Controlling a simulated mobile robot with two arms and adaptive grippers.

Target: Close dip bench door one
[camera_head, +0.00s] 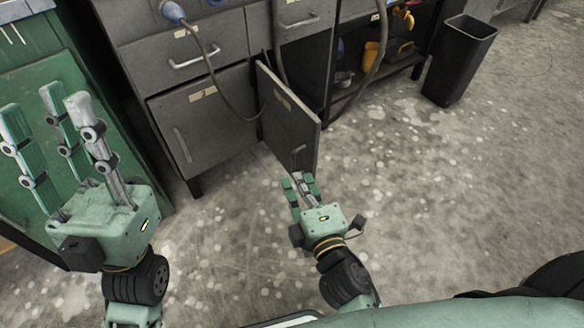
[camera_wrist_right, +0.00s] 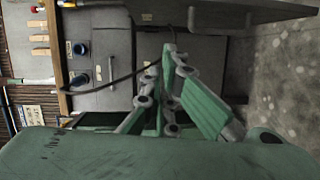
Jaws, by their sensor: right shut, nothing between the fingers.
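The bench door (camera_head: 288,120) is a grey panel with a label, swung open and standing out from the grey bench. Its small handle (camera_head: 297,156) is near the lower outer part. My right gripper (camera_head: 301,180) is just below the handle, its fingers together and empty; I cannot tell whether it touches the door. In the right wrist view the door (camera_wrist_right: 250,13) runs along the top, with the handle (camera_wrist_right: 192,18) above my fingertips (camera_wrist_right: 173,58). My left gripper (camera_head: 45,100) is raised at the left, fingers spread and empty.
A closed cabinet door (camera_head: 205,122) is left of the open door, under closed drawers (camera_head: 188,52). A cable (camera_head: 222,88) hangs in front of the bench. A green panel (camera_head: 75,60) stands behind my left gripper. A black bin (camera_head: 458,65) stands right; the speckled floor (camera_head: 430,190) is clear.

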